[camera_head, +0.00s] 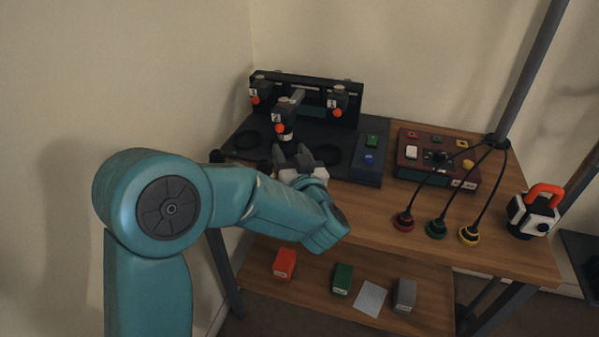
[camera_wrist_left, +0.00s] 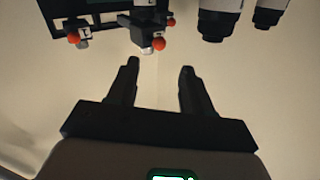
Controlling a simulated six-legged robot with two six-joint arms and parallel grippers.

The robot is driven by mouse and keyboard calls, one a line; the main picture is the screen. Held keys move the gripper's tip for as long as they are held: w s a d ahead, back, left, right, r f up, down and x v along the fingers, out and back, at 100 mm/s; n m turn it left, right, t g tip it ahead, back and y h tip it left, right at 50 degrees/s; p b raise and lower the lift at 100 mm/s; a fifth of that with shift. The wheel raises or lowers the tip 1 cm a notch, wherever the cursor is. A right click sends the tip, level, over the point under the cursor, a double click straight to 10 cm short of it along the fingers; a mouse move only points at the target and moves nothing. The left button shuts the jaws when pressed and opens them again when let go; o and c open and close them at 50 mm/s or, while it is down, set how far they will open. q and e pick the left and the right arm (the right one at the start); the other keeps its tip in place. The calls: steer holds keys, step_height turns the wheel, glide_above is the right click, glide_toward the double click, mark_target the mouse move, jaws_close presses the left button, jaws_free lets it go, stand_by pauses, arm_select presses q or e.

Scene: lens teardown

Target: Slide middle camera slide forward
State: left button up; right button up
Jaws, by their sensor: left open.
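The camera rig (camera_head: 245,138) is a dark base with a back frame on the wooden table. Several camera slides with orange knobs are on it. The middle camera slide (camera_head: 287,108) sits further toward the front than the left slide (camera_head: 260,90) and right slide (camera_head: 338,100). My left gripper (camera_head: 291,152) is just in front of the middle slide, open and empty. In the left wrist view the middle slide (camera_wrist_left: 149,32) is beyond and between the open fingers (camera_wrist_left: 157,78), apart from them. My right gripper is not in view.
Right of the rig are a blue and green button box (camera_head: 370,150), a dark red control box (camera_head: 438,160), three cabled plugs (camera_head: 436,228) and a padlock-like block (camera_head: 534,212) with an orange handle. A lower shelf (camera_head: 310,287) holds small coloured blocks.

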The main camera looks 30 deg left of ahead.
arm_select(q)
steer(key=v, duration=0.8)
